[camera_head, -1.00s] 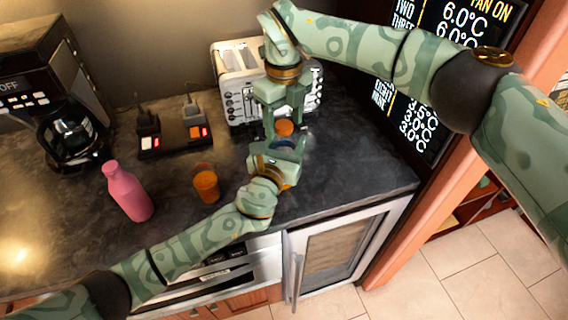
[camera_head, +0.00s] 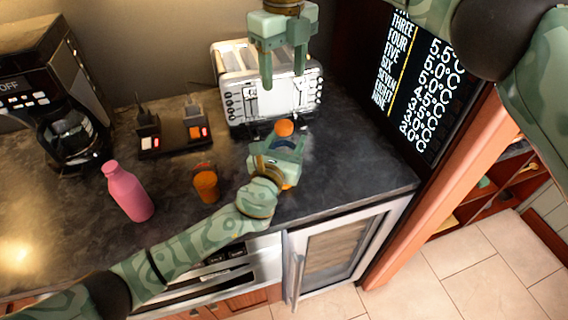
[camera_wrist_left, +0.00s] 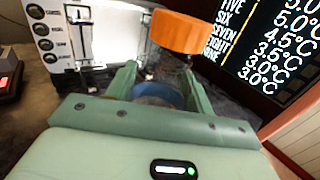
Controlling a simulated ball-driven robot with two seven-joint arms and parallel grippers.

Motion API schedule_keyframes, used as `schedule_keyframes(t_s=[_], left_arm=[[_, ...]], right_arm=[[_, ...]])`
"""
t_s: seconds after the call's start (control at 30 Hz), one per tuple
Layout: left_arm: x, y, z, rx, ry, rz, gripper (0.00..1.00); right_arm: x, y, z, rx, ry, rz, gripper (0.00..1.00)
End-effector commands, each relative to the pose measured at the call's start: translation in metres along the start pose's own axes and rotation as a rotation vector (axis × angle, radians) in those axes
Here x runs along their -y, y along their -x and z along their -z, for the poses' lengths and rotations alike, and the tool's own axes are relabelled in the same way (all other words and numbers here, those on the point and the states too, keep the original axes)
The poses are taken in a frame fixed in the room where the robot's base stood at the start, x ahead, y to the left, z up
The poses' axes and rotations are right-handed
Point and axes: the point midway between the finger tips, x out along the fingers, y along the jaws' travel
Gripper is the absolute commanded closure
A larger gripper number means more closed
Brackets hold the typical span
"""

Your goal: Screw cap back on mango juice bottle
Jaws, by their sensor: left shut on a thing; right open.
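The bottle (camera_head: 286,146) is held upright over the counter's front right part, mostly hidden by my left gripper (camera_head: 281,152). My left gripper is shut on it. Its orange cap (camera_head: 284,128) sits at the top of the bottle. In the left wrist view the cap (camera_wrist_left: 180,32) shows large above a blue band (camera_wrist_left: 158,95) between the fingers. I cannot tell how tightly the cap sits. My right gripper (camera_head: 283,80) is open and empty, raised above the bottle and in front of the toaster.
A silver toaster (camera_head: 262,95) stands behind the bottle. An orange cup-like item (camera_head: 206,187) and a pink bottle (camera_head: 128,192) stand to the left on the dark counter (camera_head: 350,165). A coffee maker (camera_head: 60,110) and a black switch unit (camera_head: 174,138) are farther left.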

Motion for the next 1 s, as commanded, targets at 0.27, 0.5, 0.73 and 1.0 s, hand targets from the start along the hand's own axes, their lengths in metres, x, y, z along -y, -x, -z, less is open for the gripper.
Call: schedule_keyframes(t_s=[0.27, 0.5, 0.73, 1.0], left_arm=[[0.000, 0.000, 0.001, -0.001, 0.000, 0.000, 1.00], [0.000, 0.000, 0.000, 0.000, 0.000, 0.000, 0.22], [0.000, 0.004, 0.000, -0.001, 0.000, 0.000, 0.22], [0.000, 0.051, -0.001, -0.003, 0.001, 0.000, 0.22]], right_arm=[[0.000, 0.002, 0.000, -0.001, -0.001, -0.001, 0.41], [0.000, 0.002, 0.000, -0.001, -0.001, -0.001, 0.41], [0.000, 0.003, 0.000, 0.000, -0.001, -0.001, 0.41], [-0.001, 0.016, 0.001, 0.003, -0.001, 0.002, 0.41]])
